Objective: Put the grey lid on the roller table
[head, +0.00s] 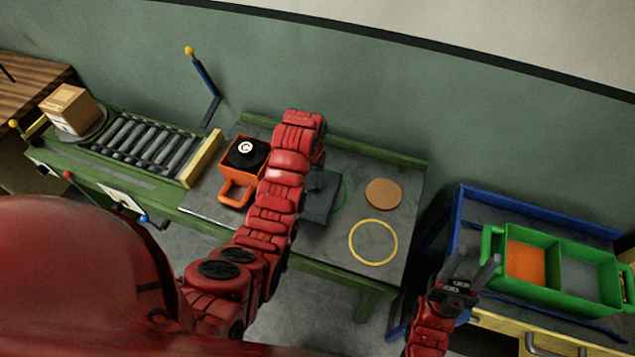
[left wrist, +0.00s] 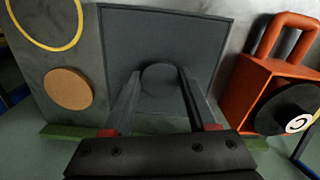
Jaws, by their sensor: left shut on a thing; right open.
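The grey lid (head: 318,208) is a dark square panel over the grey worktop, partly hidden by my left arm in the head view. It fills the middle of the left wrist view (left wrist: 115,45), with a round knob between my fingers. My left gripper (left wrist: 160,80) is shut on the lid's knob. I cannot tell whether the lid rests on the worktop or hangs just above it. The roller table (head: 150,137), with grey rollers in a green frame, is at the left. My right gripper (head: 475,262) is open and empty, in front of the green bin.
An orange handled container (head: 236,182) with a black round piece stands between lid and rollers. A yellow end bar (head: 202,158) edges the rollers. A cardboard box (head: 72,108) sits at their far end. A cork disc (head: 383,193), yellow ring (head: 373,242) and green bin (head: 495,245) lie right.

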